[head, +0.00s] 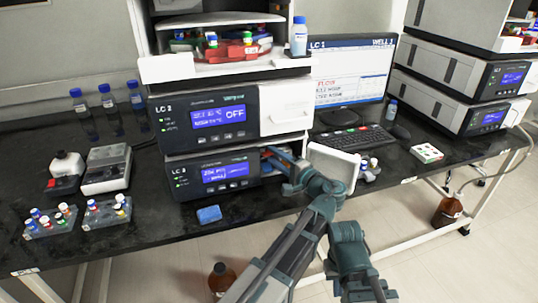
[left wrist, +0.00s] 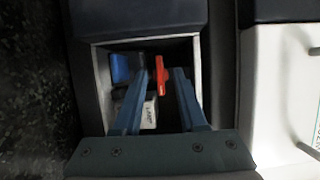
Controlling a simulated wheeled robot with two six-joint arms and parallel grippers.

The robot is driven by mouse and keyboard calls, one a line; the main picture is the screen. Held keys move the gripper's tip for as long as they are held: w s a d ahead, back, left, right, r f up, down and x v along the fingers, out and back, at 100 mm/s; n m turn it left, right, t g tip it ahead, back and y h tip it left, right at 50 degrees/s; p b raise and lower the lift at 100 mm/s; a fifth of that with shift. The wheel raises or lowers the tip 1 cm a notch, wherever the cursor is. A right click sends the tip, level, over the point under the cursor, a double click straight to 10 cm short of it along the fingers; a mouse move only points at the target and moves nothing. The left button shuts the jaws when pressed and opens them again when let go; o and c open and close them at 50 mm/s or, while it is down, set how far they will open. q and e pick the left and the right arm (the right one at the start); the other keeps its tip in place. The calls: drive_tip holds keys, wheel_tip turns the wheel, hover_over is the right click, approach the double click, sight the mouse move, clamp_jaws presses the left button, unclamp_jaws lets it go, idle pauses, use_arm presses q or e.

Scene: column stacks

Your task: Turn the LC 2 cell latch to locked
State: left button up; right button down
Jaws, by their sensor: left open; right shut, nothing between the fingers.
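The LC 2 stack's lower module (head: 212,172) has an open compartment at its right end. My left gripper (head: 268,153) reaches into this compartment; the left wrist view shows it too (left wrist: 160,74). It is open, with one finger on each side of a red latch handle (left wrist: 161,82). The handle stands upright in that picture, between the fingertips; I cannot tell whether they touch it. A blue part (left wrist: 120,68) is left of it, and a white label (left wrist: 150,113) shows between the fingers. My right gripper is not visible.
A white open door panel (head: 334,163) stands just right of the compartment. A blue block (head: 209,214) lies on the bench in front. Vial racks (head: 106,213) stand at the left; a keyboard (head: 358,138) and monitor (head: 352,72) are at the right.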

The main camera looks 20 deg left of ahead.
use_arm(q)
clamp_jaws()
drive_tip(key=shift+r, duration=0.1)
idle(0.3)
drive_tip(key=n+h+p, duration=0.1)
drive_tip(key=n+p, duration=0.1)
drive_tip(key=n+h+p, duration=0.1)
drive_tip(key=n+p, duration=0.1)
drive_tip(key=n+h+p, duration=0.1)
drive_tip(key=n+p, duration=0.1)
drive_tip(key=shift+s+a+r+n+g, duration=0.1)
drive_tip(key=shift+s+r+n+g, duration=0.1)
drive_tip(key=shift+r+n+g, duration=0.15)
drive_tip(key=n+h+p, duration=0.2)
drive_tip(key=n, duration=0.1)
drive_tip(key=shift+s+a, duration=0.1)
drive_tip(key=shift+s, duration=0.05)
drive_tip(key=shift+a+n+t+h+p, duration=0.1)
drive_tip(key=shift+n+t+h+p, duration=0.5)
drive_tip(key=shift+n, duration=0.25)
drive_tip(key=shift+n+t+h, duration=0.35)
drive_tip(key=shift+n+h, duration=0.25)
drive_tip(key=shift+n, duration=0.3)
